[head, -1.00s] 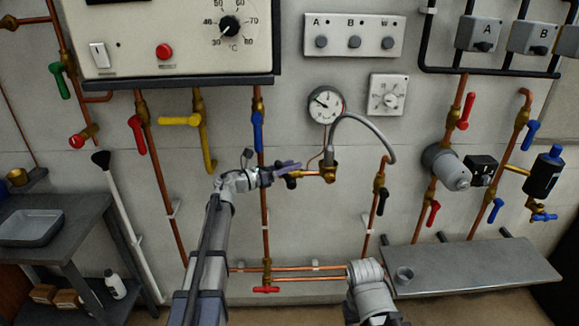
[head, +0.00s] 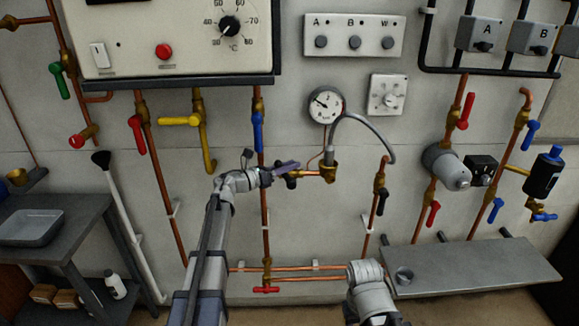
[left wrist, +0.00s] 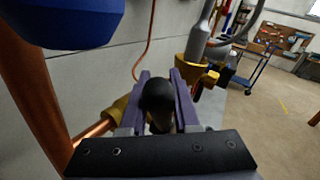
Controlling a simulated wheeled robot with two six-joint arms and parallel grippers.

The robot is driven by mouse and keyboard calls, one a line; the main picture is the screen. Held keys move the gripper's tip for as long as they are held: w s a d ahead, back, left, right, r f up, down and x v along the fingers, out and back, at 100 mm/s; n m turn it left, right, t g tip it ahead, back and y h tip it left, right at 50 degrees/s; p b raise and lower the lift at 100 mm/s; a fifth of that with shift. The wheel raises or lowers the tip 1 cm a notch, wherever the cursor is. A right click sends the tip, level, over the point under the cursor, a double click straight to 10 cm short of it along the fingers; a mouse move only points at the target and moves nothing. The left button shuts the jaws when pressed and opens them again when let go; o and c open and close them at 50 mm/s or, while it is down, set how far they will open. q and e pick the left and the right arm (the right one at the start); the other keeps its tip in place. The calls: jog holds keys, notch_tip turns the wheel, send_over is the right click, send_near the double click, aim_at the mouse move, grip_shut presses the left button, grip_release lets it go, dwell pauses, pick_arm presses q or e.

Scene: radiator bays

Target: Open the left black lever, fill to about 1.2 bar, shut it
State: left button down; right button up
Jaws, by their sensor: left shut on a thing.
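The left black lever (head: 291,182) sits on the brass filling valve at the left end of a short copper pipe below the gauge. My left gripper (head: 287,167) is at this lever, its purple fingers partly covering it. In the left wrist view the black lever end (left wrist: 157,98) is between the two fingers (left wrist: 160,103), which are shut on it. The round pressure gauge (head: 325,104) has its needle toward the upper left; I cannot read the exact value. A second black lever (head: 382,202) hangs down on the right pipe. My right gripper is out of view; only its arm shows.
A grey flexible hose (head: 373,127) arches between the brass fitting and the right pipe. A blue lever (head: 258,131) hangs just above my left gripper.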

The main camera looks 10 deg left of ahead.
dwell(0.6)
pick_arm(q)
jog(key=shift+r+p, duration=0.15)
jog(key=shift+p, duration=0.2)
jog(key=d+g+y+p, duration=0.1)
jog(key=p, duration=0.1)
jog(key=d+m+g+y+p, duration=0.1)
jog(key=p, duration=0.2)
jog(key=d+m+g+y+p, duration=0.1)
jog(key=y+p, duration=0.1)
jog(key=p, duration=0.1)
jog(key=shift+w+f, duration=0.4)
jog(key=shift+m, duration=0.3)
jog(key=c, duration=0.7)
grip_release()
jog(key=shift+o, duration=0.2)
